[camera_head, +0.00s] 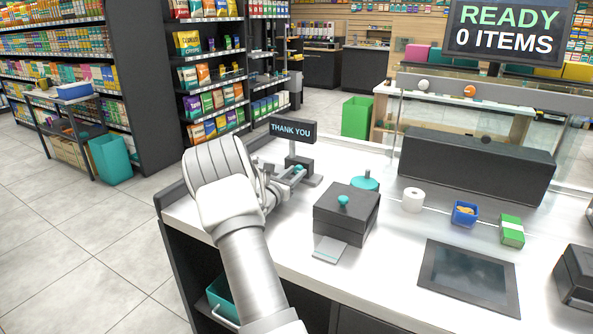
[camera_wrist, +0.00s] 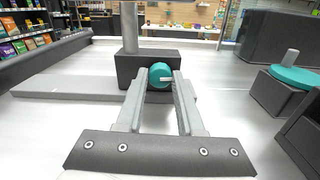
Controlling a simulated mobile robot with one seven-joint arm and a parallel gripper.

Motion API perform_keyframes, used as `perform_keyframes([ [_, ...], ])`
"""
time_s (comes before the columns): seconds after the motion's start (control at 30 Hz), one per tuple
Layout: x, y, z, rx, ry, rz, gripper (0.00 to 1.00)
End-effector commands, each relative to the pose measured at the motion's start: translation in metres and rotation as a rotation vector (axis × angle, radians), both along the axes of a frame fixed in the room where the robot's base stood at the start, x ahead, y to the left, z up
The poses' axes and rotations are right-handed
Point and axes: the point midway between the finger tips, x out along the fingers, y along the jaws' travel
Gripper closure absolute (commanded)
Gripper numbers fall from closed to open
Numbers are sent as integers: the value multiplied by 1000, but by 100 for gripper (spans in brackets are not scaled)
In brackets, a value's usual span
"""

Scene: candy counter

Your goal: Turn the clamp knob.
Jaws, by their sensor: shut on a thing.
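The clamp knob (camera_wrist: 159,72) is a round teal knob with a pale line on its face, on the front of a dark block (camera_wrist: 192,62) in the wrist view. The line lies roughly level, toward the right. My gripper (camera_wrist: 161,82) is shut on the knob, one finger at each side. In the head view the knob (camera_head: 299,168) is a small teal spot at my fingertips, and my gripper (camera_head: 292,176) reaches it from the left. A grey post rises from the block; in the head view a "THANK YOU" sign (camera_head: 292,130) stands above it.
On the white counter (camera_head: 300,245), a dark box with a teal knob (camera_head: 343,201), a teal disc (camera_head: 365,183), a paper roll (camera_head: 413,200) and a blue tray (camera_head: 466,204) stand to the right. A dark raised edge (camera_head: 172,194) borders the left end.

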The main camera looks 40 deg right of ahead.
Motion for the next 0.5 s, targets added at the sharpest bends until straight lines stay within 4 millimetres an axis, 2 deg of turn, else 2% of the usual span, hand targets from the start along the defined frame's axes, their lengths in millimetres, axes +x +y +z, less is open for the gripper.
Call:
perform_keyframes([
  [0.03,0,1,5,-13,57,1,94],
  [0.2,0,1,3,-56,197,1,94],
  [0.5,0,0,1,-61,214,0,94],
])
